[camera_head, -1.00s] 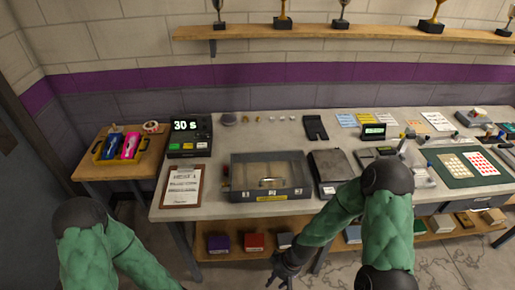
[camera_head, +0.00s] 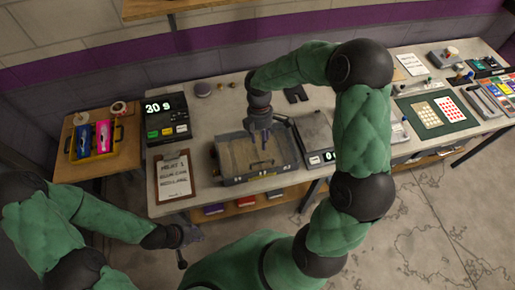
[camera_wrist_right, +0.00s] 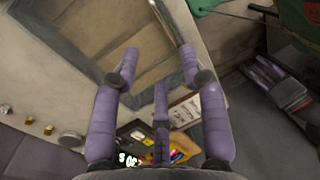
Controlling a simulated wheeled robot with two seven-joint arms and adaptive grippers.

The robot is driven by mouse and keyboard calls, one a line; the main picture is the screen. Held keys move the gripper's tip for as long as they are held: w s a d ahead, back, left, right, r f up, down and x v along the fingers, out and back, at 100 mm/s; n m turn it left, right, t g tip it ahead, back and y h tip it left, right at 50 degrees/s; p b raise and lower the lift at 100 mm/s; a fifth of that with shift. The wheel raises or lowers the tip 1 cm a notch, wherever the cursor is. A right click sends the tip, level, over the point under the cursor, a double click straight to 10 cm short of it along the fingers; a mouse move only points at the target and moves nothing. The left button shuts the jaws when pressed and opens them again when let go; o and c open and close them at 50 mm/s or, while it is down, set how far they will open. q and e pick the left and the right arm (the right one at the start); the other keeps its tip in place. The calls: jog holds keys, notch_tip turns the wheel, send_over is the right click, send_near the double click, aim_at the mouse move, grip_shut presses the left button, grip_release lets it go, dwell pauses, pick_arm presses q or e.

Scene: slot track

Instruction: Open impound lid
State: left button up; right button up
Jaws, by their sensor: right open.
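The impound box (camera_head: 228,178) is a shallow dark grey case on the bench, with a yellow label on its front edge. Its clear lid (camera_head: 236,152) appears to lie flat and shut, with a tan inside showing through. My right gripper (camera_head: 265,148) is over the lid, fingers pointing down. It hides part of the lid and the handle. In the right wrist view the purple fingers of the right gripper (camera_wrist_right: 158,58) are spread apart with nothing between them, and the box frame (camera_wrist_right: 82,48) lies beyond. My left gripper (camera_head: 182,245) is low in front of the bench, away from the box.
A side table holds a yellow tray (camera_head: 91,151) with blue and pink cars.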

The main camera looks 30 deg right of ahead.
send_over(263, 157)
jog(key=s+a, duration=0.2)
jog(key=s, duration=0.1)
jog(key=f, duration=1)
jog(key=shift+w+d+f, duration=0.1)
jog(key=shift+w+d, duration=0.1)
jog(key=shift+w, duration=0.05)
grip_shut()
